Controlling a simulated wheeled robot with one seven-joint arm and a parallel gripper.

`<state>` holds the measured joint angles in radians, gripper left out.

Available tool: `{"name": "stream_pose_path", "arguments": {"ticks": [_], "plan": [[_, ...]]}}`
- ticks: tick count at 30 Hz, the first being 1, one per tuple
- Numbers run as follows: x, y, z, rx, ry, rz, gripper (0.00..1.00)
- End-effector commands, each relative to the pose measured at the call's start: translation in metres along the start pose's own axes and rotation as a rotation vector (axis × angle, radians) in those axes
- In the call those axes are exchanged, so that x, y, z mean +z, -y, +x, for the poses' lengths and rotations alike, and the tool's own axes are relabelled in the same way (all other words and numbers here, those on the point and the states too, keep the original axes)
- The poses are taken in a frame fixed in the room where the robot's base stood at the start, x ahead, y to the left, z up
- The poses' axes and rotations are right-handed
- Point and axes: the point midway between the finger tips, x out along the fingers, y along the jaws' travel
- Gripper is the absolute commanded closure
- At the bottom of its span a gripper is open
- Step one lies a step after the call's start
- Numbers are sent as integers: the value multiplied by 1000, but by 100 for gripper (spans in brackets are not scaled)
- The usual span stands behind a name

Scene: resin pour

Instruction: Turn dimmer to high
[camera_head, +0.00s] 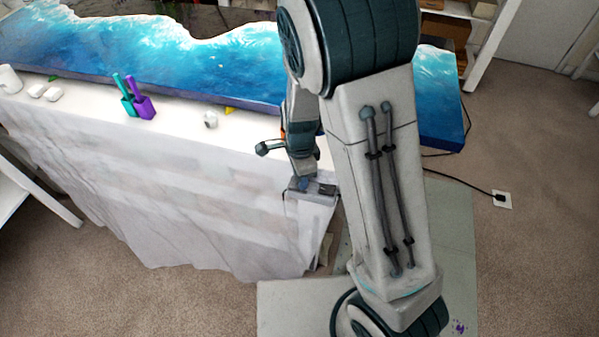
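No dimmer can be made out for certain; my arm covers the table's right end, where one could be hidden. My gripper (312,190) hangs at the front right edge of the white-covered table (190,185). It is small and partly covered by my arm, so its fingers cannot be told apart. I cannot tell whether it touches anything. A dark cord runs from behind my arm to a black plug on a white plate (503,201) on the carpet at the right.
A blue wave-patterned resin slab (140,55) lies along the table. Teal and purple cups (144,106) with sticks, white pieces (45,92) and a small white roll (210,119) stand along the front edge. A white shelf leg (490,50) stands at the back right.

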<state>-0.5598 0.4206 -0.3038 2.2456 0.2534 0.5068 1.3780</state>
Motion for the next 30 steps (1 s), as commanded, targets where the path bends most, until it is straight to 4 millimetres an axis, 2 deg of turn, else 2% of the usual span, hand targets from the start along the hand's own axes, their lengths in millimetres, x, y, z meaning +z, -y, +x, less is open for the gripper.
{"name": "stream_pose_path", "arguments": {"ticks": [11, 12, 23, 26, 30], "plan": [[0, 2, -1, -6, 1, 6, 92], [0, 2, -1, -6, 1, 6, 60], [0, 1, -4, -3, 1, 4, 60], [1, 2, -15, -6, 2, 3, 60], [1, 2, -41, -9, 3, 3, 60]]}}
